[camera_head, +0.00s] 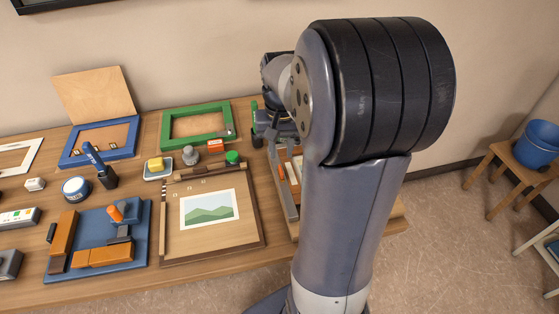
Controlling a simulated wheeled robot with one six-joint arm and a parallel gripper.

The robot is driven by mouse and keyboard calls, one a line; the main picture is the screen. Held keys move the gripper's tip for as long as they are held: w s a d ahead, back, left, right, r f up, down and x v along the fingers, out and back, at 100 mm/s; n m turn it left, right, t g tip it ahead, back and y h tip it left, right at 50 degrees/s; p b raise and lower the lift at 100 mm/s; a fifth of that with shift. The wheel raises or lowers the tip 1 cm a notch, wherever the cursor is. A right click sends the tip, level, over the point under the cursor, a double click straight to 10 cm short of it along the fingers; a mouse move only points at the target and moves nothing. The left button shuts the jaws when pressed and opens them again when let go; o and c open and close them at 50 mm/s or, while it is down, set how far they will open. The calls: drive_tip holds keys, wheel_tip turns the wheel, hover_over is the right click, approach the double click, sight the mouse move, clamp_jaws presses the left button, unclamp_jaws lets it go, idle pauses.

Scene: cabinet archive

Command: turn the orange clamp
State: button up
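The orange clamp shows as a short orange handle (115,212) on a grey-blue body. It sits on a blue board (138,228) at the front left of the table. Orange-brown blocks (103,256) form an L beside it on the same board. My gripper (262,132) is over the right part of the table, well to the right of the clamp and farther back. My arm partly hides it, and its fingertips are too small to read. A green upright thing (254,106) shows close to the gripper; I cannot tell whether they touch.
A board with a landscape picture (210,208) lies between the clamp and my arm. Behind are a green frame (168,127), a blue frame (68,158) and small items, including a dark-blue upright tool (100,168). A long tray (279,188) lies right. Stools with a blue bucket (538,143) stand far right.

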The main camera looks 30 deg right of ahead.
sight(281, 170)
wheel_tip(281, 170, down, 6)
drive_tip(key=b, duration=0.4)
drive_tip(key=shift+b, duration=0.3)
drive_tip(key=shift+r+p, duration=0.3)
drive_tip(key=shift+r, duration=0.05)
drive_tip(key=shift+f, duration=0.35)
clamp_jaws()
